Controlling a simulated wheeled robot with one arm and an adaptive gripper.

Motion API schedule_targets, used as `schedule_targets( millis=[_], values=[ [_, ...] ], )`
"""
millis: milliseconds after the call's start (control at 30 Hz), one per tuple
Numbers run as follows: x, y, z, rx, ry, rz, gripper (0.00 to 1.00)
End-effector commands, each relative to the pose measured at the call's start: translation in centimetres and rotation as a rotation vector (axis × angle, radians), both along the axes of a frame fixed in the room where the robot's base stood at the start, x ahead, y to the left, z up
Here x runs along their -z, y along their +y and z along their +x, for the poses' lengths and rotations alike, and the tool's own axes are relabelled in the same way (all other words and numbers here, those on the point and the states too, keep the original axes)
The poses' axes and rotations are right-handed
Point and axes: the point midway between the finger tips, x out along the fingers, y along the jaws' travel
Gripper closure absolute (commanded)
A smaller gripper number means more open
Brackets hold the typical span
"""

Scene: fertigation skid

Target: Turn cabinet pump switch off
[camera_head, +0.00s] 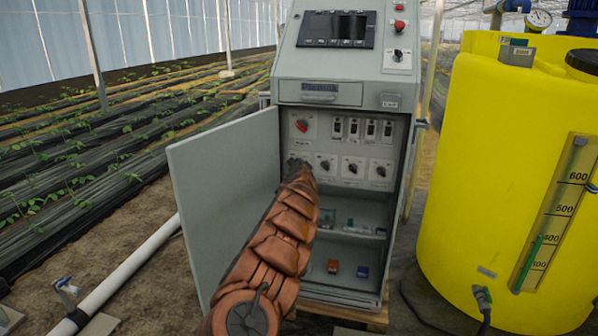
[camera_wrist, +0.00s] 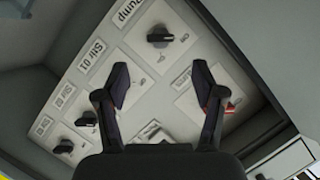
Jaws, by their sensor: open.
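The pump switch (camera_wrist: 160,38) is a black rotary knob on a pale plate labelled "Pump" in the wrist view. Its handle lies roughly crosswise in that picture; its exact setting is too small to read. My gripper (camera_wrist: 161,84) is open and empty, its two dark fingers apart and pointing towards the panel. The knob shows beyond the fingertips, between their directions, with no visible contact. In the head view my gripper (camera_head: 298,164) is at the left end of the lower switch row inside the open cabinet (camera_head: 400,150) and covers much of that spot.
Stirrer knobs (camera_wrist: 86,119) sit beside the pump switch. A red rotary switch (camera_head: 302,126) and several breakers (camera_head: 354,128) are above the row. The open cabinet door (camera_head: 225,190) stands left of my arm. A yellow tank (camera_head: 490,170) stands to the right.

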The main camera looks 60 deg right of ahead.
Motion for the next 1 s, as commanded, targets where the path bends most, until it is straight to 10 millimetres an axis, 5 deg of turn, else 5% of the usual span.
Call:
schedule_targets(
  millis=[1000],
  values=[
    [-0.8,2.2,-1.6,0.001,0.003,0.000,0.31]
  ],
)
